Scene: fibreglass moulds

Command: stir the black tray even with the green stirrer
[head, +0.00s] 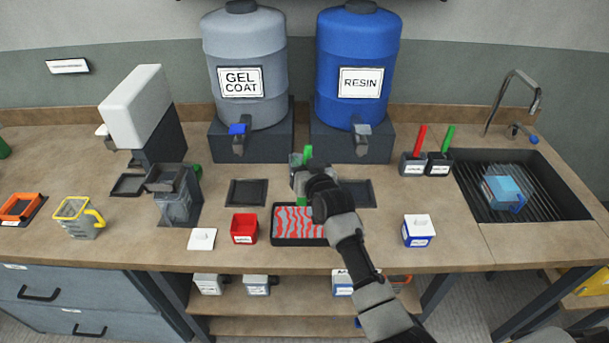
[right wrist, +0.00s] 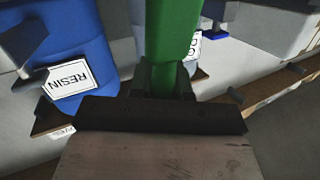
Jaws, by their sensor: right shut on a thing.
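The black tray (head: 274,241) sits near the front edge of the bench and holds red and pale grey-blue wavy streaks, not blended. My right gripper (head: 301,172) is above the tray's back right side and hides part of it. It is shut on a green stirrer (head: 308,152), whose green handle also fills the top middle of the right wrist view (right wrist: 172,40). My left gripper is not in view.
A red cup (head: 243,229) stands close left of the tray, and a blue-and-white box (head: 419,230) stands to its right. Another green stick (head: 447,138) and a red stick (head: 420,138) stand in holders. Gel coat (head: 245,65) and resin (head: 357,65) drums stand behind.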

